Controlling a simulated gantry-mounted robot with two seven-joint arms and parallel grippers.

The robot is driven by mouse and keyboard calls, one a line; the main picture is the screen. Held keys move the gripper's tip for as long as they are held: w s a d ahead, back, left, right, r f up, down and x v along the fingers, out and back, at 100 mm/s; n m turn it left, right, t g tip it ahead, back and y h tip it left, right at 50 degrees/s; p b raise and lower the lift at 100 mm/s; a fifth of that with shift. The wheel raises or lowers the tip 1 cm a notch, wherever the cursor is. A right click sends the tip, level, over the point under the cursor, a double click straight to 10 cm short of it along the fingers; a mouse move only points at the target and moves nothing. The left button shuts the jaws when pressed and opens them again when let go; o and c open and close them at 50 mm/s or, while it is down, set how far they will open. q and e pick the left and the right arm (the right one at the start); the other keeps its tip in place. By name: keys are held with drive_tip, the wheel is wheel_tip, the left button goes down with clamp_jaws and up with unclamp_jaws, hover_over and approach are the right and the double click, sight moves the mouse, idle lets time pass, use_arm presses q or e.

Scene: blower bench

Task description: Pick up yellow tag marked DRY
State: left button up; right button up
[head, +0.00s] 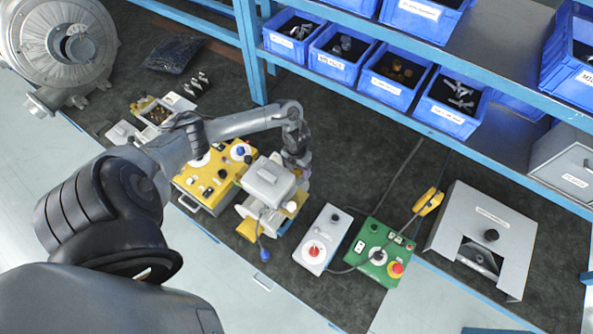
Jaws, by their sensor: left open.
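My left gripper (298,163) is at the end of my arm that comes in from the left. It points down at the far right side of a grey-topped unit (268,181), and its fingers are small and partly hidden. It appears open, with nothing visibly held. A small yellow piece (247,229) shows at the front left of that unit, and another yellow patch (291,206) shows at its right. I cannot read the word DRY on either, so I cannot tell which is the tag. My right gripper is not in view.
A yellow control box (212,178) stands left of the unit. A grey box with a red knob (320,239), a green control box (379,254) and a grey hooded box (485,236) stand right. Blue bins (337,54) line the shelf behind. Dark mat (360,155) is clear beyond the gripper.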

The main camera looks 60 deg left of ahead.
use_arm(q)
drive_tip(key=shift+f, duration=0.1)
drive_tip(key=shift+c, duration=0.2)
drive_tip(key=c, duration=1.1)
